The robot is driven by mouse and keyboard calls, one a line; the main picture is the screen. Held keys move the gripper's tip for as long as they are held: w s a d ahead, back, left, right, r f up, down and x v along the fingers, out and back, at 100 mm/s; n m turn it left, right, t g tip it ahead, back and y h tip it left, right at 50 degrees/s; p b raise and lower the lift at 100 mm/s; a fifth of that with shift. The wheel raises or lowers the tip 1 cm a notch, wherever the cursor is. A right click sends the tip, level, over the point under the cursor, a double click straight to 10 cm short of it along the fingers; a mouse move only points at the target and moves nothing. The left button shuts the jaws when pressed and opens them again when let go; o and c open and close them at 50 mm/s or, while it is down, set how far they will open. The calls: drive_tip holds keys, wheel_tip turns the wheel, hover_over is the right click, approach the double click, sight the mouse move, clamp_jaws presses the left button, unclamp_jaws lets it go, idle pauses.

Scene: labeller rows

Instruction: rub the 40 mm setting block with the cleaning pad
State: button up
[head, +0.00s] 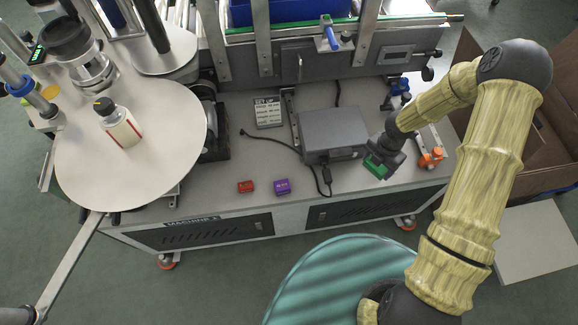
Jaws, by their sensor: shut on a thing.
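My gripper (383,165) is at the right part of the machine's grey bench, pointing down. It is shut on a green block-like thing (375,168), partly hidden by the fingers; I cannot tell whether this is the cleaning pad or a setting block. A red block (246,187) and a purple block (282,186) sit side by side, apart, near the bench's front edge, left of my gripper. Both have small labels too small to read, so I cannot tell which block is 40 mm.
A grey box (333,132) with a cable stands left of my gripper. A "SET UP" card (268,112) lies behind the blocks. An orange thing (431,158) is right of my gripper. A round turntable (130,165) with a bottle (119,124) is at left. Bench around the blocks is clear.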

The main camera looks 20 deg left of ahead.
drive_tip(key=m, duration=0.1)
drive_tip(key=d+m, duration=0.1)
drive_tip(key=m, duration=0.2)
drive_tip(key=shift+w+d, duration=0.1)
drive_tip(key=shift+d, duration=0.15)
drive_tip(key=m, duration=0.2)
drive_tip(key=d+m, duration=0.1)
drive_tip(key=m, duration=0.1)
drive_tip(key=shift+d+r, duration=0.1)
drive_tip(key=shift+d, duration=0.05)
drive_tip(key=m, duration=0.2)
drive_tip(key=d+m, duration=0.1)
drive_tip(key=m, duration=0.1)
drive_tip(key=shift+w+d, duration=0.15)
drive_tip(key=shift+d, duration=0.05)
drive_tip(key=d+m, duration=0.6)
drive_tip(key=m, duration=1.3)
drive_tip(key=shift+w+r, duration=0.3)
drive_tip(key=shift+r, duration=0.15)
